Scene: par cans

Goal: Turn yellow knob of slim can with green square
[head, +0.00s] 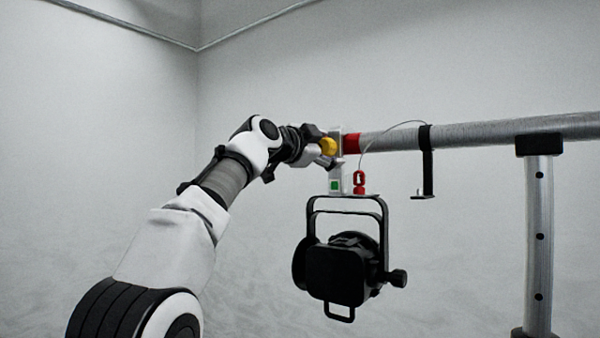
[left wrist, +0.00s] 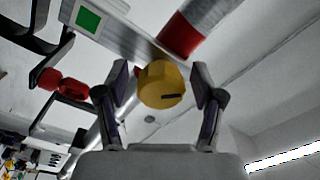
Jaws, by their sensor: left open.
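The slim can (head: 338,270) is black and hangs from a horizontal pipe by a yoke and a pale clamp. A green square (head: 334,185) marks the clamp, and it also shows in the left wrist view (left wrist: 88,20). The yellow knob (head: 328,146) sits on the clamp's left side. In the left wrist view the yellow knob (left wrist: 163,85) has a dark slot and lies between the fingers. My left gripper (left wrist: 160,90) is open around the knob, with a visible gap on each side. In the head view my left gripper (head: 318,148) is at the knob. My right gripper is not in view.
The grey pipe (head: 480,134) has a red band (head: 351,143) next to the clamp. A red carabiner (head: 359,182) on a thin cable hangs beside the clamp. A black hook (head: 428,165) and a metal post (head: 539,240) stand to the right.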

